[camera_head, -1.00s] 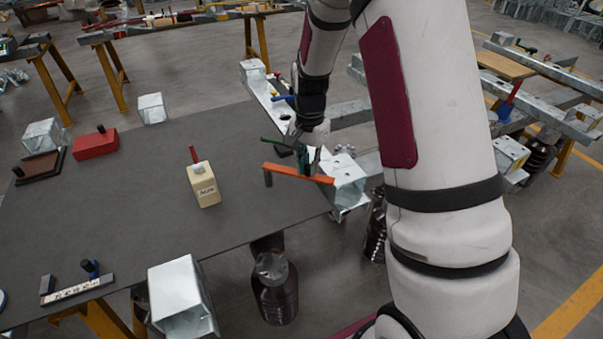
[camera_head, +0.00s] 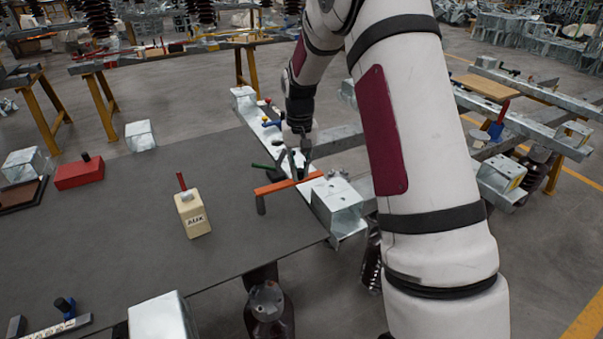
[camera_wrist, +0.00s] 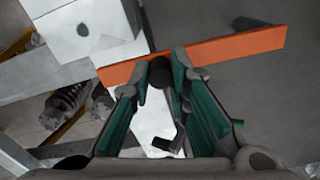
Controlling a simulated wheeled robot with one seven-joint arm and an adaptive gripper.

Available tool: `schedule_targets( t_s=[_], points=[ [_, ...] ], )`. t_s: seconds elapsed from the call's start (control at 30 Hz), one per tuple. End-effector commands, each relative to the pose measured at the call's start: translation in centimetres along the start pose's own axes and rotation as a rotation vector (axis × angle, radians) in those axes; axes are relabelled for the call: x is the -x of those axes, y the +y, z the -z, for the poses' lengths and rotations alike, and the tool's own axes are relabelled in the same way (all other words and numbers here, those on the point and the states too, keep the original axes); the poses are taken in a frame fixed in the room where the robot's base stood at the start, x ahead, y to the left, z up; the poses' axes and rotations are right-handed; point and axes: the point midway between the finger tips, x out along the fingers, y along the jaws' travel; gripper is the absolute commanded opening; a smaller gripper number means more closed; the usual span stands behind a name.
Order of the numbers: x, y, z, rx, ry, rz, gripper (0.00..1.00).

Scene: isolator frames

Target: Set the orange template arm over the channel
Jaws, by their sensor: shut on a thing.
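The orange template arm (camera_head: 284,185) is a flat bar with a dark peg hanging from its left end; it also shows in the wrist view (camera_wrist: 240,44). My gripper (camera_head: 299,174) is shut on the bar's black knob (camera_wrist: 160,71), between the fingertips in the wrist view. The pale steel channel (camera_head: 267,131) runs along the table's right edge. The bar crosses it, its right end above the channel and its left end above the dark table. Whether the bar touches the channel cannot be told. Fingers hide part of the channel in the wrist view (camera_wrist: 150,125).
A steel box section (camera_head: 338,204) stands at the channel's near end. A cream block labelled AUX with a red handle (camera_head: 192,214) stands left of the bar on the dark table (camera_head: 110,235). A green-handled item (camera_head: 262,167) lies close behind the bar.

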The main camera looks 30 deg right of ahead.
Motion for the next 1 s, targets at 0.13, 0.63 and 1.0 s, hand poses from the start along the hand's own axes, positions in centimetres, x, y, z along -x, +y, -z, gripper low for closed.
schedule_targets(
  t_s=[0.13,0.63,1.0],
  points=[
    [-0.09,-0.20,0.30,0.029,-0.001,0.001,0.00],
    [-0.04,-0.31,0.46,0.040,0.001,0.002,0.23],
    [0.05,-0.19,0.42,0.038,0.000,0.001,0.38]
  ],
)
